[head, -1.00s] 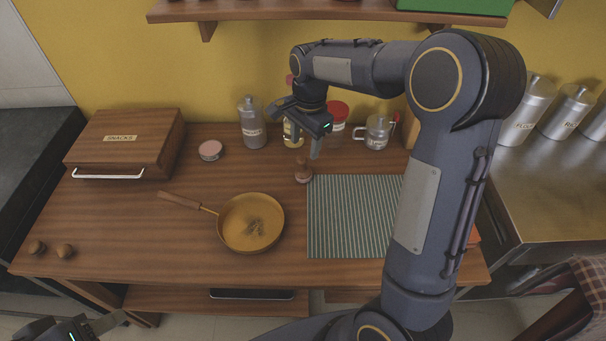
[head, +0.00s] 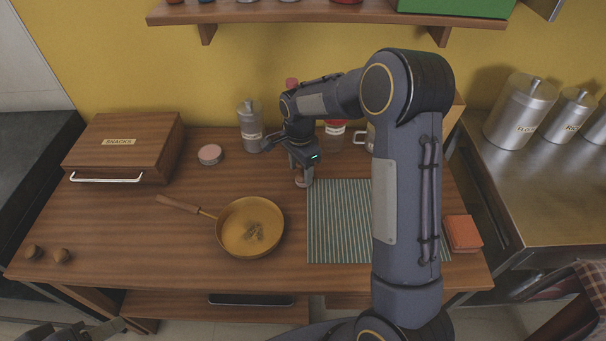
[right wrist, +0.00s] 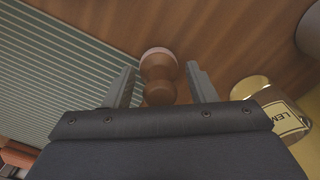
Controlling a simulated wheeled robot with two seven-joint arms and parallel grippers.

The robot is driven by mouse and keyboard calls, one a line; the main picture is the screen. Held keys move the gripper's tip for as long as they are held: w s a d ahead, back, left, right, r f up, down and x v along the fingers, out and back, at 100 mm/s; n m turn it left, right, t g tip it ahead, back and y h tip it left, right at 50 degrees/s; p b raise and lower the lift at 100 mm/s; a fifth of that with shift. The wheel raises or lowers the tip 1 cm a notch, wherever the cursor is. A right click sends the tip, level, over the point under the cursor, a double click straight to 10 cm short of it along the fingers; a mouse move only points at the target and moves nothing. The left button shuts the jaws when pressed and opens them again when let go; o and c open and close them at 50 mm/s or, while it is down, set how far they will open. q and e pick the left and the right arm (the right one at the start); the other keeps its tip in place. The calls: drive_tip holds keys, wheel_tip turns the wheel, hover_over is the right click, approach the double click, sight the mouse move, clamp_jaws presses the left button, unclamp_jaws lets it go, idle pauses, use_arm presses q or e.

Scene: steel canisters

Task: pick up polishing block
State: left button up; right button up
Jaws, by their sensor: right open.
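The polishing block (head: 304,183), a small brown wooden piece with a narrow waist, stands on the table just by the back left corner of the striped mat. My right gripper (head: 302,172) is right over it and hides its upper part in the head view. In the right wrist view, my right gripper (right wrist: 160,72) is open, with the block (right wrist: 158,65) between and slightly beyond its two fingers. I see no clear contact. My left gripper (head: 75,331) shows only partly at the bottom left corner of the head view, far from the block.
The striped mat (head: 335,225) lies right of the block, the frying pan (head: 250,228) to its front left. A metal canister (head: 251,128) and a red-lidded jar (head: 335,133) stand behind. An orange block (head: 463,233) lies at right.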

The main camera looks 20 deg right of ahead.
drive_tip(key=shift+c, duration=0.4)
clamp_jaws()
drive_tip(key=shift+r, duration=0.5)
wheel_tip(320, 180, up, 2)
drive_tip(key=shift+w+r, duration=0.1)
drive_tip(key=shift+r, duration=0.1)
drive_tip(key=s+a+r, duration=0.6)
drive_tip(key=s+r, duration=0.3)
drive_tip(key=s, duration=0.3)
drive_tip(key=shift+s+r, duration=0.35)
drive_tip(key=shift+s, duration=0.05)
drive_tip(key=shift+a, duration=0.1)
